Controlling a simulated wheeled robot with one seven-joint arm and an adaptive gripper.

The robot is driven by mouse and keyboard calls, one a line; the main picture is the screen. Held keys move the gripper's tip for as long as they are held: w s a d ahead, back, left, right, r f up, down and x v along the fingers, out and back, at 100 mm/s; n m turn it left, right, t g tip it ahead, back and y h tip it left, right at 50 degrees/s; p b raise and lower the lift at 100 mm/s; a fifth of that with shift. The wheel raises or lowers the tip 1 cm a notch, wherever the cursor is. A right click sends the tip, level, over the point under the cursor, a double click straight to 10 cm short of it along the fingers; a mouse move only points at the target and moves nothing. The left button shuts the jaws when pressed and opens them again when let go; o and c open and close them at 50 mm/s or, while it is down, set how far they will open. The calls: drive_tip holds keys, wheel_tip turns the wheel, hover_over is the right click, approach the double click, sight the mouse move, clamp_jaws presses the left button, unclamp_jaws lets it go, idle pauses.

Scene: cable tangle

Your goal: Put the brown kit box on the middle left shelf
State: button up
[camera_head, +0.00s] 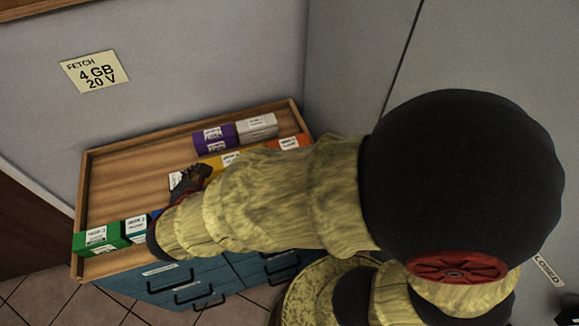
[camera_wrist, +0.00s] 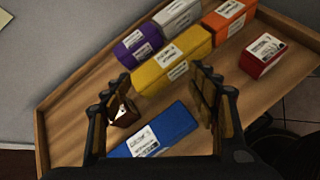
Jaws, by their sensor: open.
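The brown kit box (camera_wrist: 122,113) is small and dark reddish-brown with a white label. In the wrist view it sits on the wooden top, close to the inner side of my left finger, which hides part of it. I cannot tell whether they touch. My gripper (camera_wrist: 162,103) is open over the tray with nothing held between its fingers. In the head view my gripper (camera_head: 190,180) is low over the tray and partly hidden by my arm; the brown box is not clear there. No middle left shelf is recognisable in either view.
A blue box (camera_wrist: 156,135) and a yellow box (camera_wrist: 172,62) lie close to my fingers. Purple (camera_wrist: 137,46), white, orange and red (camera_wrist: 262,54) boxes lie beyond. A green box (camera_head: 98,239) is at the front left. The wooden tray (camera_head: 130,172) has a raised rim; its left half is mostly clear.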

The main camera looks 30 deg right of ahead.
drive_tip(key=s+d+r+m+g, duration=0.3)
drive_tip(key=d+m, duration=0.4)
drive_tip(key=d, duration=0.3)
drive_tip(key=s+d+r+m+y, duration=0.1)
drive_tip(key=s+d+r+m, duration=0.1)
drive_tip(key=m, duration=0.4)
drive_tip(key=s+d+r+m+g+y, duration=0.1)
drive_tip(key=s+d+r+m+y, duration=0.1)
drive_tip(key=s+m, duration=0.4)
drive_tip(key=s+d+r+m+y, duration=0.1)
drive_tip(key=s+d+r+m, duration=0.1)
drive_tip(key=s+r+m, duration=0.2)
drive_tip(key=m, duration=0.2)
drive_tip(key=shift+s+d+r+m+y, duration=0.15)
drive_tip(key=shift+d+r+m+y, duration=0.15)
drive_tip(key=shift+r, duration=0.05)
drive_tip(key=shift+o, duration=0.5)
drive_tip(key=shift+s+a+r+m, duration=0.1)
drive_tip(key=shift+r+m, duration=0.1)
drive_tip(key=shift+m, duration=0.1)
drive_tip(key=shift+o, duration=0.9)
